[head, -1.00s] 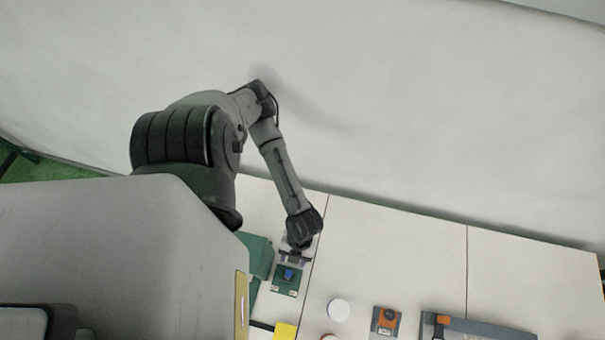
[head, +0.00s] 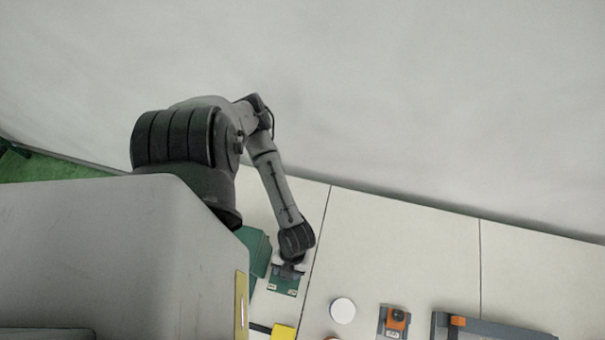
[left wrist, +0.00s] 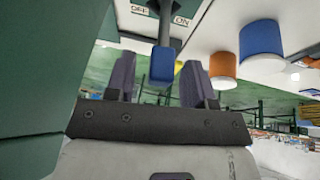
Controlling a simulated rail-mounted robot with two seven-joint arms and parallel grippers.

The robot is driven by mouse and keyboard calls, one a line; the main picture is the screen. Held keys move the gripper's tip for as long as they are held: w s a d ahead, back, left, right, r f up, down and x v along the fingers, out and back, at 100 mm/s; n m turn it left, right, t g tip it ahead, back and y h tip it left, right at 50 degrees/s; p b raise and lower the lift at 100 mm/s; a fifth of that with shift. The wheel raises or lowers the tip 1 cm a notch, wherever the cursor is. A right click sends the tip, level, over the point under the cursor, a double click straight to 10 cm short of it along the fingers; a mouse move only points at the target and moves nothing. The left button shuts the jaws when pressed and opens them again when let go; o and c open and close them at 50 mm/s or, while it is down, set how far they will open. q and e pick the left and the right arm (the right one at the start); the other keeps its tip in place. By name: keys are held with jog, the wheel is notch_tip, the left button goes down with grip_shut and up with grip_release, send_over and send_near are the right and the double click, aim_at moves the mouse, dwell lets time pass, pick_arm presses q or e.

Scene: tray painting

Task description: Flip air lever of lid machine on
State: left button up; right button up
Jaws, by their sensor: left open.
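The air lever has a blue tip (left wrist: 162,66) on a dark stem below a plate with OFF and ON labels (left wrist: 181,21) in the left wrist view. The stem shows between the two labels; I cannot tell which setting it is in. My left gripper (left wrist: 158,78) is open, with one finger on each side of the blue tip and visible gaps. In the head view, my left gripper (head: 288,271) is over the green lever panel (head: 282,286) and hides the blue tip. My right gripper is not in view.
A green box (head: 256,252) stands just left of the panel. A yellow block (head: 284,331), a white disc (head: 342,310), an orange-topped device (head: 395,321) and a grey tray-like unit (head: 490,329) lie nearer the bottom.

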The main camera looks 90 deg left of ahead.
pick_arm(q)
grip_shut()
dwell(0.5)
